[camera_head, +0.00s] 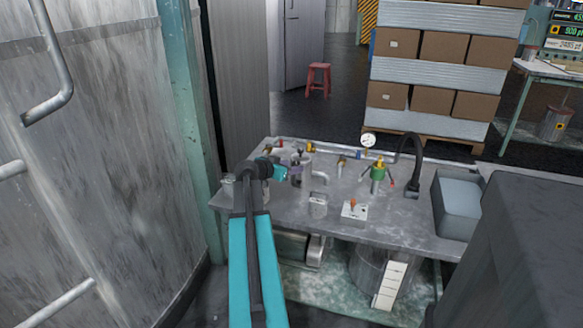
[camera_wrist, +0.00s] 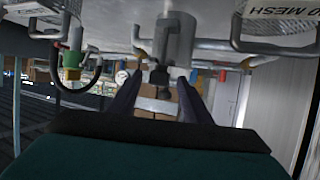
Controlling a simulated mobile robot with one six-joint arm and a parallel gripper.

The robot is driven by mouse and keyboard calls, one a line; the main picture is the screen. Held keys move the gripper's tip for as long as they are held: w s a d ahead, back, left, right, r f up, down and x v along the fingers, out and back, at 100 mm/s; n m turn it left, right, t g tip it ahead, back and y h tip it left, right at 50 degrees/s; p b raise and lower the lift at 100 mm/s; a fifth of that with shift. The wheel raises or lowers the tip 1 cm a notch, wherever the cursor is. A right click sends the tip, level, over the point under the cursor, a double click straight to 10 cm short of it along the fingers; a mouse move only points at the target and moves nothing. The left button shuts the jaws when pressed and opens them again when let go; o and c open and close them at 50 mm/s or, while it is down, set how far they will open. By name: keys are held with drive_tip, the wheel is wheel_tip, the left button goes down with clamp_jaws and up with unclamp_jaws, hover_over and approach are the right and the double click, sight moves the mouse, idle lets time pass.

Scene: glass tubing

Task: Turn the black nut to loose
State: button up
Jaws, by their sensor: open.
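In the wrist view, which looks upside down, a small black nut (camera_wrist: 158,77) shows at the end of a grey metal cylinder fitting (camera_wrist: 174,38). My gripper (camera_wrist: 158,86) has its two dark fingers apart, one on each side of the nut in the picture. I cannot tell whether either finger touches it. In the head view my gripper (camera_head: 294,170) is at the left part of the bench, beside the upright grey cylinder (camera_head: 307,176) with a bent side pipe. The nut cannot be made out there.
The grey metal bench (camera_head: 400,228) carries a green valve fitting (camera_head: 377,173), a gauge (camera_head: 368,140), a box with a red switch (camera_head: 353,211), a black curved spout (camera_head: 413,165) and a grey basin (camera_head: 459,205). Boxes (camera_head: 442,48) are stacked behind. A teal post stands left.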

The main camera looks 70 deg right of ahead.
drive_tip(key=shift+s+d+f, duration=0.1)
drive_tip(key=shift+d, duration=0.15)
drive_tip(key=shift+c, duration=0.3)
drive_tip(key=c, duration=1)
drive_tip(key=shift+s+a+f, duration=0.1)
drive_tip(key=shift+b, duration=0.4)
drive_tip(key=shift+n+t+h, duration=0.3)
drive_tip(key=shift+n+t, duration=0.2)
drive_tip(key=o, duration=1.1)
drive_tip(key=shift+c, duration=0.2)
drive_tip(key=shift+a, duration=0.1)
